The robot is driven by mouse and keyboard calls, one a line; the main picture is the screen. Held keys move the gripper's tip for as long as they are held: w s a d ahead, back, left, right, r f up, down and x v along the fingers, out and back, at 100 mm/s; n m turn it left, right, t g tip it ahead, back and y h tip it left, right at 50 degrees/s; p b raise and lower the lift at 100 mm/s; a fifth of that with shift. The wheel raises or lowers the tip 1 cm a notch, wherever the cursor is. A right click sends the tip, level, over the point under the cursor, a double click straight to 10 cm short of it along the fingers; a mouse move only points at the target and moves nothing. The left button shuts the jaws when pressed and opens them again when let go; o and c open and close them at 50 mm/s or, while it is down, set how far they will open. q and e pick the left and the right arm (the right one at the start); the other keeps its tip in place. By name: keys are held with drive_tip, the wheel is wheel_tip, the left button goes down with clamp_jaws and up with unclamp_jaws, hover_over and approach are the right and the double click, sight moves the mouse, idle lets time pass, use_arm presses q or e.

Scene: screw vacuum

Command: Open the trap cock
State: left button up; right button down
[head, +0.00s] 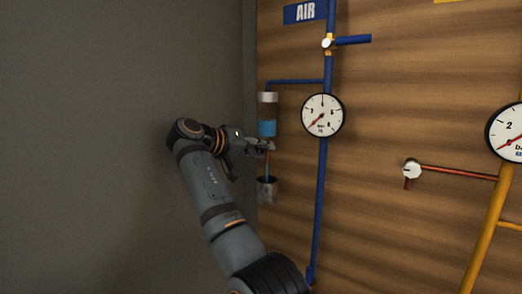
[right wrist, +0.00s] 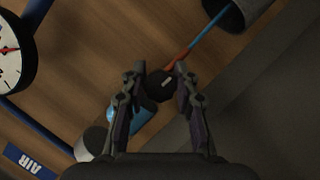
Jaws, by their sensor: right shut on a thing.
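The trap is a clear cylinder with blue liquid (head: 267,127) on the wooden panel, left of the blue pipe. In the right wrist view its blue part (right wrist: 143,112) is partly behind a finger. The trap cock, a dark round knob with a small light mark (right wrist: 160,84), sits between the fingers of my right gripper (right wrist: 161,76). My right gripper (head: 265,147) is shut on it, just under the trap. In the head view the gripper hides the cock. My left gripper is not in view.
A thin drain pipe (head: 267,165) runs down to a grey cup (head: 267,190). A round gauge (head: 323,115) is right of the trap. A blue-handled valve (head: 350,40) is above. A white valve (head: 412,169) on a red pipe is farther right. A grey wall stands left.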

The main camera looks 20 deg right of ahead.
drive_tip(key=shift+r+n+h, duration=0.3)
drive_tip(key=shift+n+h, duration=0.1)
drive_tip(key=shift+n, duration=0.2)
drive_tip(key=shift+g, duration=0.3)
drive_tip(key=c, duration=1.3)
unclamp_jaws()
drive_tip(key=shift+f, duration=0.15)
